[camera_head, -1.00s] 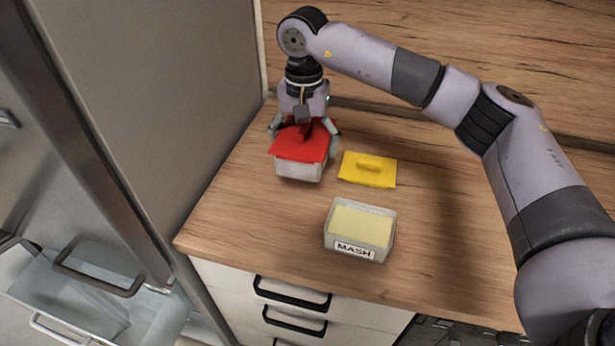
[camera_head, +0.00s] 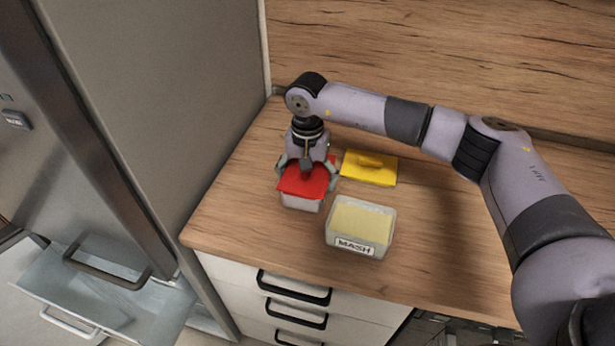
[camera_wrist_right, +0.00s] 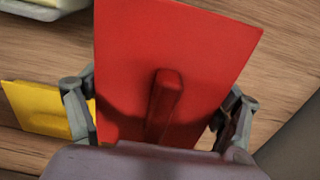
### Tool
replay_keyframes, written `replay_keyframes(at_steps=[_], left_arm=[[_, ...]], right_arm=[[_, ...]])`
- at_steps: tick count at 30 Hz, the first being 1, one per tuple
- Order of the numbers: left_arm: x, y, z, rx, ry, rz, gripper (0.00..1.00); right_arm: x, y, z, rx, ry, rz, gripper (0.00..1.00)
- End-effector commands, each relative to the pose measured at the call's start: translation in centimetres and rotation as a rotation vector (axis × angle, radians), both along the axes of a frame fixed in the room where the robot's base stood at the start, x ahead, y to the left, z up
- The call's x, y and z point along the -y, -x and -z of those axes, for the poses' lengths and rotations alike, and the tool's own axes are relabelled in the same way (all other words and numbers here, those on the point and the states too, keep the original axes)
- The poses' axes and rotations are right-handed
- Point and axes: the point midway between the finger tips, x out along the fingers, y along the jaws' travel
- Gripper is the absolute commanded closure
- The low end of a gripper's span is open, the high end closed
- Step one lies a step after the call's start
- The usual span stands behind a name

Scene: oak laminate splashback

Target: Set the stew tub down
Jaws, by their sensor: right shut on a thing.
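The stew tub (camera_head: 301,203) is a small pale tub under a red lid (camera_head: 303,183) with a raised grip bar. It is at the left part of the counter, left of the MASH tub. My right gripper (camera_head: 307,172) comes down over it from behind, shut on the tub with a finger at either side. I cannot tell whether its base touches the counter. In the right wrist view the red lid (camera_wrist_right: 180,60) fills the middle between the fingers and hides the tub below. My left gripper is not in view.
An open tub labelled MASH (camera_head: 386,236) with pale yellow filling stands close on the right. A yellow lid (camera_head: 370,170) lies flat behind it. A tall grey fridge side (camera_head: 170,110) bounds the left. The wooden counter (camera_head: 235,205) is clear at front left.

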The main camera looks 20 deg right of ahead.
Motion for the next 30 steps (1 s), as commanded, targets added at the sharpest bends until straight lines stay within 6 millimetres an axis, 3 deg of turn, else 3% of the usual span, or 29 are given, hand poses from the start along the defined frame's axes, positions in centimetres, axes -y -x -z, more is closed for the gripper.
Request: replay_keyframes(at_steps=[3, 4, 9, 11, 24, 30], left_arm=[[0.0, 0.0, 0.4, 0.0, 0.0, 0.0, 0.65], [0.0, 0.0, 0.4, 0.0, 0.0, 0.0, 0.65], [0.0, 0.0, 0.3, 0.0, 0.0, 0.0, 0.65], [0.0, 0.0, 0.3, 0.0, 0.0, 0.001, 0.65], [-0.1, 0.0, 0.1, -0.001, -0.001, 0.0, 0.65], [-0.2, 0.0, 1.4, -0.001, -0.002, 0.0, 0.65]], right_arm=[[-0.1, 0.0, 0.3, 0.002, -0.001, -0.001, 0.65], [0.0, 0.0, 0.3, 0.0, 0.0, 0.0, 0.15], [0.0, 0.0, 0.2, 0.0, 0.0, 0.0, 0.04], [0.0, 0.0, 0.2, 0.0, 0.0, 0.0, 0.0], [0.0, -0.1, -0.4, 0.002, -0.001, 0.0, 0.0], [-0.1, -0.2, -3.9, 0.007, -0.001, -0.001, 0.0]])
